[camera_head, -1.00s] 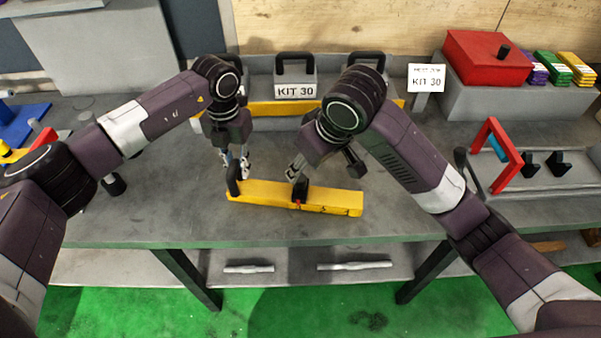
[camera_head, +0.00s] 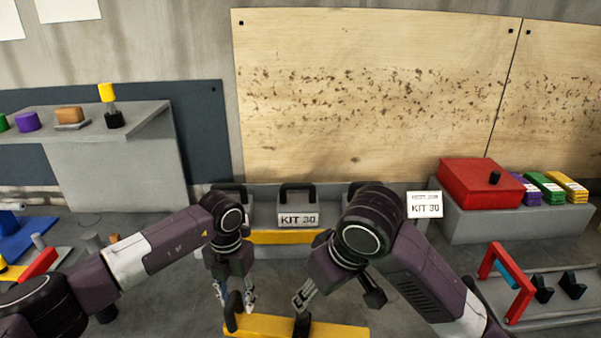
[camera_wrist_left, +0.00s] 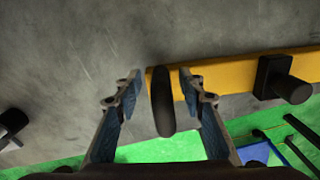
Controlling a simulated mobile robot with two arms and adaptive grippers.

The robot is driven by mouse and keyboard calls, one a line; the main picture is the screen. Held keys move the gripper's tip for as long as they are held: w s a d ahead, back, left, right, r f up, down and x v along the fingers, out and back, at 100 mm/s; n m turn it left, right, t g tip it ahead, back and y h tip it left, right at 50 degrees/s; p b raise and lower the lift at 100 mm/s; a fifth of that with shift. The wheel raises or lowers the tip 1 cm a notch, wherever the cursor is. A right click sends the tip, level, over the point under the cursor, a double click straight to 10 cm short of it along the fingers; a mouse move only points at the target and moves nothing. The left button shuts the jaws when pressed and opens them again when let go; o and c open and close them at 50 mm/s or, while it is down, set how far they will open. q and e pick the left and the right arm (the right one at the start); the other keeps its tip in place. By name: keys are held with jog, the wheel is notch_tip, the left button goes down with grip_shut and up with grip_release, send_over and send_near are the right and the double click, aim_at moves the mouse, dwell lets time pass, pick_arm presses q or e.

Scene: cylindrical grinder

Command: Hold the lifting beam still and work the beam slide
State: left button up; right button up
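The yellow lifting beam (camera_head: 268,326) lies on the grey bench at the bottom edge of the head view, partly cut off. An upright black handle (camera_head: 231,314) stands at its left end. The black beam slide (camera_head: 302,327) sits further right on the beam. In the left wrist view, the slide (camera_wrist_left: 272,78) has a round knob. My left gripper (camera_head: 236,297) is open. Its fingers stand either side of the handle (camera_wrist_left: 162,104), with gaps on both sides. My right gripper (camera_head: 302,299) points down close above the slide; its finger opening is unclear.
A grey KIT 30 block (camera_head: 297,210) and another yellow bar (camera_head: 285,237) stand behind my grippers. At right are a red box (camera_head: 478,184), a KIT 30 sign (camera_head: 425,206) and a red frame (camera_head: 508,282). Bare bench shows around the beam.

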pick_arm(q)
notch_tip(320, 180, up, 12)
dwell(0.6)
